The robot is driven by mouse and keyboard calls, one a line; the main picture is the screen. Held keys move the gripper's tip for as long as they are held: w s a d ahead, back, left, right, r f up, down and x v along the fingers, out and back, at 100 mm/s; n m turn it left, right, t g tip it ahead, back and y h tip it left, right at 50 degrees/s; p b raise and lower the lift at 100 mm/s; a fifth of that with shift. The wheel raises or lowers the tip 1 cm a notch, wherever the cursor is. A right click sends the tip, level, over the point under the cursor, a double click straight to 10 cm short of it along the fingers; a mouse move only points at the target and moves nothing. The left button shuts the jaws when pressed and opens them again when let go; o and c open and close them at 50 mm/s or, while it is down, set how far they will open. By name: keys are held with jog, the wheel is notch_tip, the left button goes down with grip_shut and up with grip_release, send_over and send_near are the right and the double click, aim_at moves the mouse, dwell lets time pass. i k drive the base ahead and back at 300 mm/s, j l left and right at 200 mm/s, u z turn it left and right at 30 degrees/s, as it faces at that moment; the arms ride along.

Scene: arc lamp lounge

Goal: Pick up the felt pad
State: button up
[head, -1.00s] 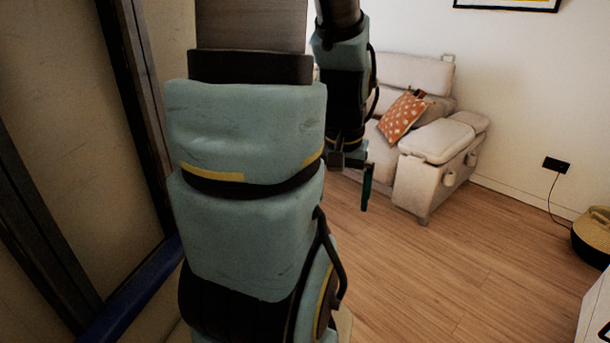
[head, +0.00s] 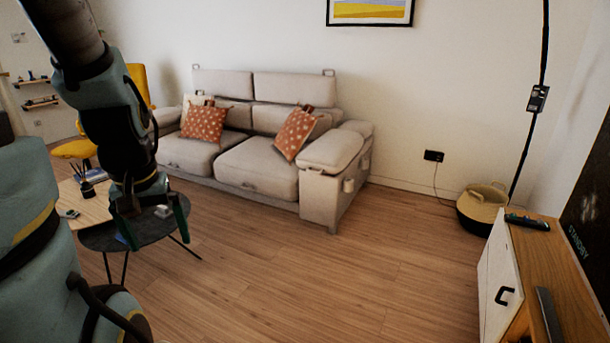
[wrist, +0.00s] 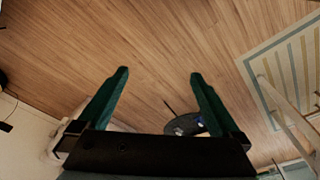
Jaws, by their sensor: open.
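I cannot make out the felt pad for certain in either view. My gripper (head: 154,222) hangs at the left of the head view, in front of a dark round side table (head: 196,236). Its two green fingers are apart with nothing between them. In the wrist view my gripper (wrist: 158,75) is open over bare wood floor.
A light wood table (head: 84,205) holds a dark pot and small items. A beige sofa (head: 255,180) with orange cushions stands behind. At right are a wooden cabinet (head: 570,275) with a remote (head: 527,222) and a basket (head: 482,205). The middle floor is clear.

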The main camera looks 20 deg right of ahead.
aim_at(163, 212)
jog(key=z, duration=2.15)
jog(key=u, duration=2.15)
jog(key=i+j+u, duration=0.2)
jog(key=i, duration=0.35)
jog(key=i+l+u, duration=0.2)
jog(key=i, duration=0.35)
jog(key=i+u, duration=0.2)
jog(key=i, duration=0.35)
jog(key=i+l+u, duration=0.2)
jog(key=i, duration=0.35)
jog(key=i+l+u, duration=0.2)
jog(key=i, duration=0.35)
jog(key=l, duration=0.1)
